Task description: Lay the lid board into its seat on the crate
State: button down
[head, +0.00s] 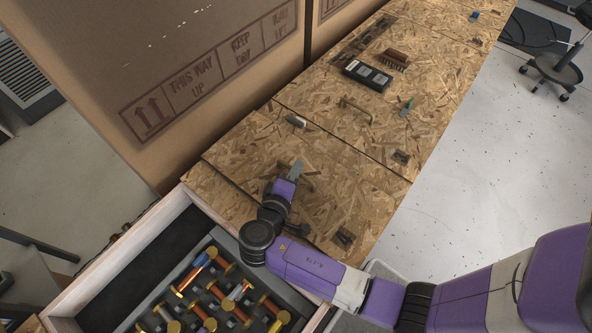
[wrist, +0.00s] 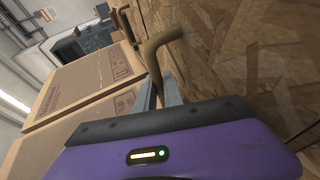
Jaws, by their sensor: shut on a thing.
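The lid board (head: 335,165) is a speckled wood-chip panel with a bent brass handle, lying roughly flat at the near end of the row of boards. My gripper (head: 294,172) is shut on that handle; the bent bar (wrist: 155,52) rises between the fingers in the wrist view. The crate (head: 108,247) has pale wooden walls and stands open at bottom left. Dark foam inside it holds several coloured bolts (head: 205,259). My arm and gripper hide part of the board and the crate's right side. I cannot tell whether the board's underside touches anything.
A large cardboard box (head: 190,75) stands close along the left of the boards. On the farther boards lie a black case (head: 367,75), a brush (head: 396,56) and small tools. Another brass handle (head: 356,109) stands up there. Open floor (head: 480,140) lies to the right.

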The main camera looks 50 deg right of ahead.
jog(key=shift+f+b, duration=0.35)
jog(key=shift+f, duration=0.15)
jog(key=c, duration=1.5)
grip_release()
jog(key=shift+f, duration=0.1)
jog(key=shift+r, duration=0.3)
jog(key=v, duration=0.8)
jog(key=p+v, duration=0.1)
jog(key=v, duration=0.3)
jog(key=shift+r, duration=0.4)
